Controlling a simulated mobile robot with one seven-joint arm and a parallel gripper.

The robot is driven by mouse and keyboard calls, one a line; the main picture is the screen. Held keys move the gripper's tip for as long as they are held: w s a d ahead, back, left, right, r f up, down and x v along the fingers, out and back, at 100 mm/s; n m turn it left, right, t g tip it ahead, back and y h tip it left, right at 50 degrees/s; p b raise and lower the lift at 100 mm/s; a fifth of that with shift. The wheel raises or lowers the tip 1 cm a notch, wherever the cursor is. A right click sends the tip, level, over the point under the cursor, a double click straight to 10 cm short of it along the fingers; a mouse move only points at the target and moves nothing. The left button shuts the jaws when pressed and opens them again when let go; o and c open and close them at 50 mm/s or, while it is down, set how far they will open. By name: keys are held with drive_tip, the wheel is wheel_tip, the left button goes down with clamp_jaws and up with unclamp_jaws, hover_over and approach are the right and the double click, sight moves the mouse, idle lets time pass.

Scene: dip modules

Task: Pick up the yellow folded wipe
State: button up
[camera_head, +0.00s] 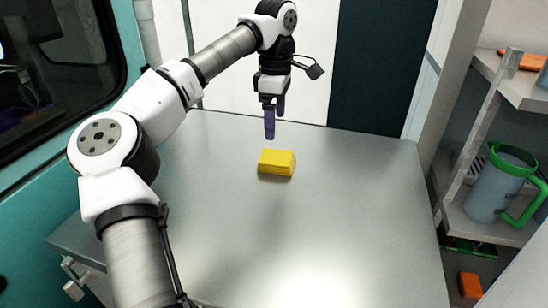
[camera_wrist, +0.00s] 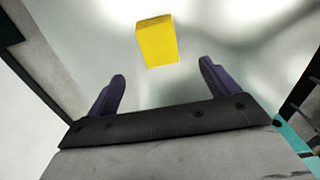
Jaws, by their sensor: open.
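The yellow folded wipe (camera_head: 276,163) lies on the grey metal table (camera_head: 330,220), toward its far side. It looks like a small thick yellow block. My gripper (camera_head: 274,122) hangs above the table, pointing down, with purple fingers, a little behind the wipe in the head view. In the wrist view the wipe (camera_wrist: 158,42) lies beyond the fingertips and between their lines. My gripper (camera_wrist: 163,72) is open there, with nothing between its fingers and apart from the wipe.
The tabletop around the wipe is bare. Shelves (camera_head: 505,215) stand at the right, holding a grey jug with a green handle (camera_head: 497,185). An orange item (camera_head: 522,60) lies on the upper shelf. A dark window (camera_head: 55,60) is at the left.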

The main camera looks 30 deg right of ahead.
hover_over(277, 157)
wheel_tip(277, 157, down, 5)
drive_tip(key=shift+a+f+p, duration=0.15)
drive_tip(key=shift+p, duration=0.15)
drive_tip(key=shift+d+f+p, duration=0.2)
drive_tip(key=shift+f+p, duration=0.85)
drive_tip(key=shift+f, duration=1.65)
drive_tip(key=shift+c, duration=0.2)
drive_tip(key=c, duration=1)
drive_tip(key=shift+r, duration=0.15)
wheel_tip(277, 157, up, 20)
drive_tip(key=shift+f+b, duration=0.1)
drive_tip(key=shift+b, duration=0.95)
